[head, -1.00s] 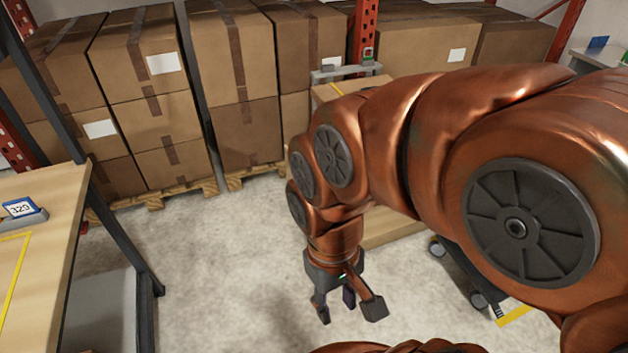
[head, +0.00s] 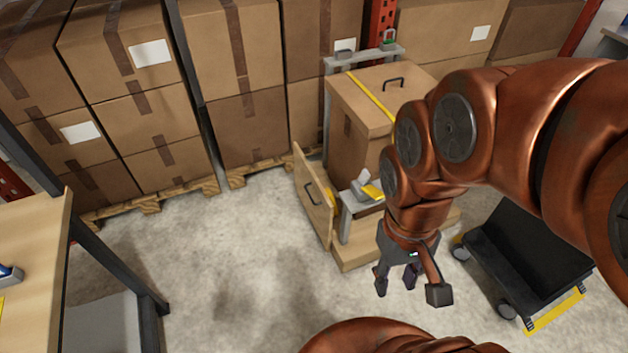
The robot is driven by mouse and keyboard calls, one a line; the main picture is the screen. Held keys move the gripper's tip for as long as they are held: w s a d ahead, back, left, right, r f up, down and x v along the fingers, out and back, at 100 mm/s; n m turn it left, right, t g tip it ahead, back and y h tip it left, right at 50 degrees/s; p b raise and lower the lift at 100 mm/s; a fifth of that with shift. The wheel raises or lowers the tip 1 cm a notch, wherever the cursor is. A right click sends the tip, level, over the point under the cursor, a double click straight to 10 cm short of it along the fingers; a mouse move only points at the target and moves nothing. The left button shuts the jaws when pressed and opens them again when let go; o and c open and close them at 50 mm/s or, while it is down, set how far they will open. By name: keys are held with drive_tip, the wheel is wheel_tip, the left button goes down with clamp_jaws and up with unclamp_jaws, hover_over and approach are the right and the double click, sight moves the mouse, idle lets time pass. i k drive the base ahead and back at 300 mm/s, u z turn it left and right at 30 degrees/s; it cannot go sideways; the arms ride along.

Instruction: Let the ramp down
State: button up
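A wooden panel with a dark handle (head: 313,195) stands upright and slightly angled at the left front of a wooden crate (head: 362,148). It may be the ramp; I cannot tell for sure. A small grey piece with a yellow part (head: 369,191) sits on a grey frame beside the panel. My gripper (head: 408,290) points down in front of and to the right of the panel, apart from it. Its fingers are spread and nothing shows between them. My arm hides the right part of the crate.
The crate stands on a low wooden base (head: 358,256). A black wheeled cart (head: 528,250) with a yellow edge is at the right. Stacked cartons (head: 235,60) on pallets line the back. A wooden table (head: 30,235) is at the left. Bare floor lies between.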

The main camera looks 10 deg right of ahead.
sight(319, 207)
drive_tip(key=u, duration=0.3)
drive_tip(key=i, duration=0.6)
drive_tip(key=u, duration=0.8)
drive_tip(key=i, duration=0.35)
drive_tip(key=u, duration=0.4)
